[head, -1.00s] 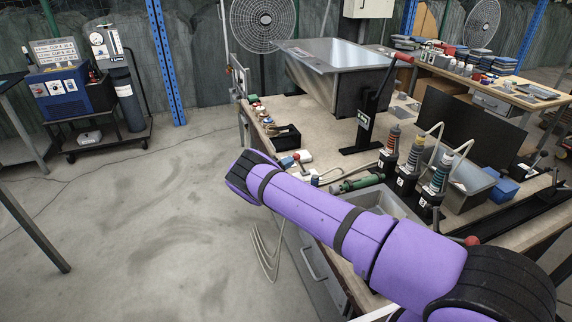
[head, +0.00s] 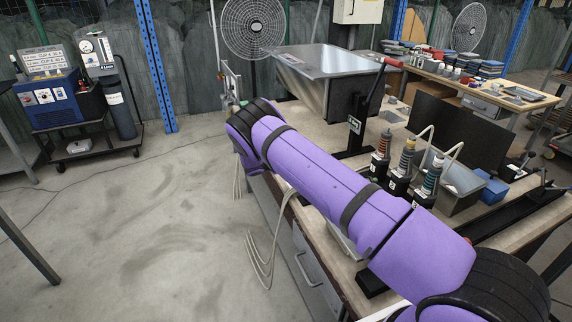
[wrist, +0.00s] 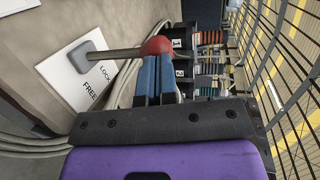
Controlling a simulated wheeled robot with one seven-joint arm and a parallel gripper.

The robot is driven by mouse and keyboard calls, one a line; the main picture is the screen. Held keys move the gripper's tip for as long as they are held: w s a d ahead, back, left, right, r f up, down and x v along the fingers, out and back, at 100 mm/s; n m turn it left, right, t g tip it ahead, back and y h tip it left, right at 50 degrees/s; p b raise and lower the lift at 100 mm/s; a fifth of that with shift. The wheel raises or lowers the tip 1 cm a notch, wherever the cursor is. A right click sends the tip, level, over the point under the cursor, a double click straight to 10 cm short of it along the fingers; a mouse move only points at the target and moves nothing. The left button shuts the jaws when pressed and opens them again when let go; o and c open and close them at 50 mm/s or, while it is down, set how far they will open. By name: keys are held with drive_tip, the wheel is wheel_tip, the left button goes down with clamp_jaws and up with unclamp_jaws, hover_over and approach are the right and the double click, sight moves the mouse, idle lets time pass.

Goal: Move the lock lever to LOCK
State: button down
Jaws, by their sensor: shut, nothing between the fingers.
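In the wrist view the lock lever is a grey rod (wrist: 120,53) with a red ball knob (wrist: 158,46). It runs from a grey hub (wrist: 88,50) on a white plate (wrist: 72,80) and points right in the picture. The plate bears the words LOCK (wrist: 105,73) and FREE (wrist: 90,91); the rod lies nearer to LOCK. My gripper (wrist: 157,60) has blue fingers, shut and empty, with the tips right at the knob's lower side. I cannot tell whether they touch it. In the head view my arm hides the gripper and lever.
Numbered connector posts (head: 403,170) stand on the bench, beside a black stand with a red-tipped handle (head: 368,105). A metal sink box (head: 325,75) stands behind.

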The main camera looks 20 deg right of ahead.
drive_tip(key=d+y, duration=0.3)
drive_tip(key=shift+d+r+m, duration=0.1)
drive_tip(key=shift+r+m, duration=0.2)
drive_tip(key=shift+d+f+y, duration=0.15)
drive_tip(key=shift+d+y, duration=0.65)
drive_tip(key=v, duration=1.4)
drive_tip(key=shift+w+a, duration=0.2)
drive_tip(key=shift+w, duration=0.15)
